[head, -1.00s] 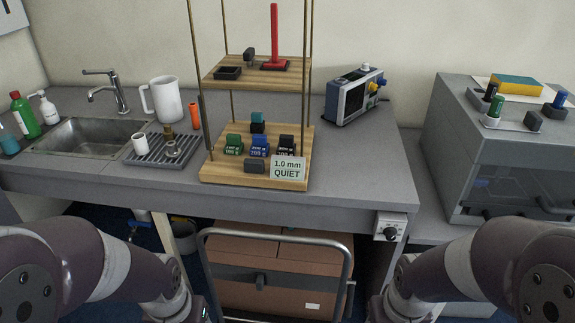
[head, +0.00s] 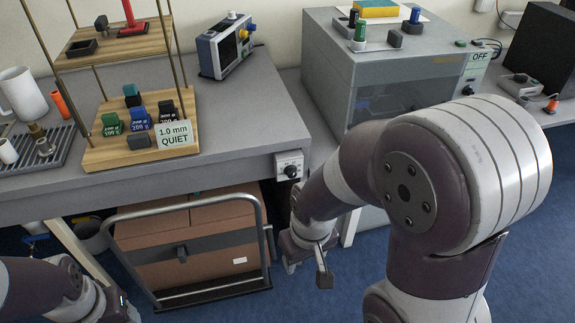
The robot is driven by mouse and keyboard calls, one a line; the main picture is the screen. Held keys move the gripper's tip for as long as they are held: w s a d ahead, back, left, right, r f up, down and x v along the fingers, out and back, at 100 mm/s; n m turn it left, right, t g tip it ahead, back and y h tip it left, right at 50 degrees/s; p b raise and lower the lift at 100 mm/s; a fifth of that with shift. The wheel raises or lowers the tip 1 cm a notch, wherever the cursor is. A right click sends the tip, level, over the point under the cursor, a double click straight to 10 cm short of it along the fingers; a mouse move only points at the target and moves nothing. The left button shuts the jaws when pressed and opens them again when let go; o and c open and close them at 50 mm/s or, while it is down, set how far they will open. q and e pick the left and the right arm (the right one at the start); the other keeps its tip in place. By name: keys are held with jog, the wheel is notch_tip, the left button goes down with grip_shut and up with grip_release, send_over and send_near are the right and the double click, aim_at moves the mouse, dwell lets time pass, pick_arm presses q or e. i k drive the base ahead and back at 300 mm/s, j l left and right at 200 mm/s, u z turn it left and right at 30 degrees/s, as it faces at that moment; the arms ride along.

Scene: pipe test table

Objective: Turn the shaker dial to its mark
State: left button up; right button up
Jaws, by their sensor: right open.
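A small white control box (head: 287,160) is fixed to the front face of the grey table at its right corner. It carries a round dark dial (head: 290,171) with pale marks around it, too small to read. Another dark knob (head: 468,90) sits on the grey cabinet at the right, by an "OFF" label. My right gripper (head: 307,271) is open and empty, below the control box and apart from it, in front of the table. My left arm shows at the bottom left; its fingertips are out of view.
A wooden rack (head: 135,147) with several weights and a "1.0 mm QUIET" sign (head: 174,134) stands on the table. A cart with a brown box (head: 190,247) is under the table, its metal rail left of my right gripper. Open blue floor lies at the right.

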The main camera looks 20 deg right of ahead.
aim_at(290, 171)
jog(key=i+l+z, duration=0.15)
jog(key=i+z, duration=0.15)
jog(key=z, duration=0.15)
jog(key=i+l+z, duration=0.1)
jog(key=i+z, duration=0.3)
jog(key=k, duration=0.1)
